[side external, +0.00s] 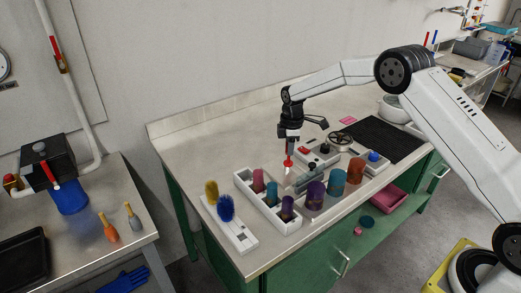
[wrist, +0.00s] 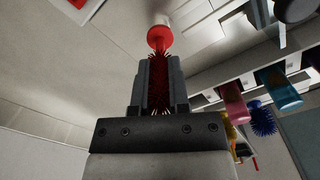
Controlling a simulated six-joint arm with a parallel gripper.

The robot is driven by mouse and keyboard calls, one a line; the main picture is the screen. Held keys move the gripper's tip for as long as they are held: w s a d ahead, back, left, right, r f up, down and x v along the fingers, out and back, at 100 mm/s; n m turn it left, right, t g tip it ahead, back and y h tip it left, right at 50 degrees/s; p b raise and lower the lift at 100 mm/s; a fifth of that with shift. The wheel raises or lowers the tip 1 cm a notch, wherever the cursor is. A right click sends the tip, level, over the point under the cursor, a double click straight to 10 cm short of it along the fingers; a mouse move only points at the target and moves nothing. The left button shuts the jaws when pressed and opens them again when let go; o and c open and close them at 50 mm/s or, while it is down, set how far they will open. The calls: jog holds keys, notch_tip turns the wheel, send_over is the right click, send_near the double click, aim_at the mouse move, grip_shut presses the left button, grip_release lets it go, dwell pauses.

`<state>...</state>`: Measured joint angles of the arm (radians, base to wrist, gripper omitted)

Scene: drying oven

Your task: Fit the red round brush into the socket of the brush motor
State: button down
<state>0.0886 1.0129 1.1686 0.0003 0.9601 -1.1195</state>
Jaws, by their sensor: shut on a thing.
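My gripper (side external: 289,139) points down above the bench, and in the wrist view its two fingers (wrist: 158,85) are shut on the red round brush (wrist: 159,66). Red bristles show between the fingers. A red collar and a pale tip stick out beyond them. In the side view the red brush (side external: 288,162) hangs about upright below the fingers, pale tip down. A grey cylinder (side external: 312,179) lies just to its lower right and looks like the brush motor. I cannot make out its socket, nor whether the tip touches anything.
A white rack (side external: 243,184) with pink, teal and purple pieces stands at the left, beside a white holder (side external: 240,238) with yellow and blue brushes. Purple, teal and orange cylinders (side external: 336,183) stand along the front. A box with a red button (side external: 305,150) is behind. The back left bench is clear.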

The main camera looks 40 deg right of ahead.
aim_at(290, 165)
jog(key=shift+f, duration=0.15)
jog(key=c, duration=0.5)
grip_release()
jog(key=shift+r, duration=3.9)
jog(key=shift+s, duration=0.1)
jog(key=s+a+m+t, duration=0.1)
jog(key=s+m, duration=0.3)
jog(key=s, duration=0.6)
jog(key=s+a+m, duration=0.2)
jog(key=s+m, duration=0.2)
jog(key=s, duration=0.5)
jog(key=s+a+m+t, duration=0.1)
jog(key=s+a+m, duration=0.1)
jog(key=s, duration=0.8)
jog(key=shift+s+r+m+t, duration=0.25)
jog(key=shift+s+m+t, duration=0.05)
jog(key=shift+m, duration=0.6)
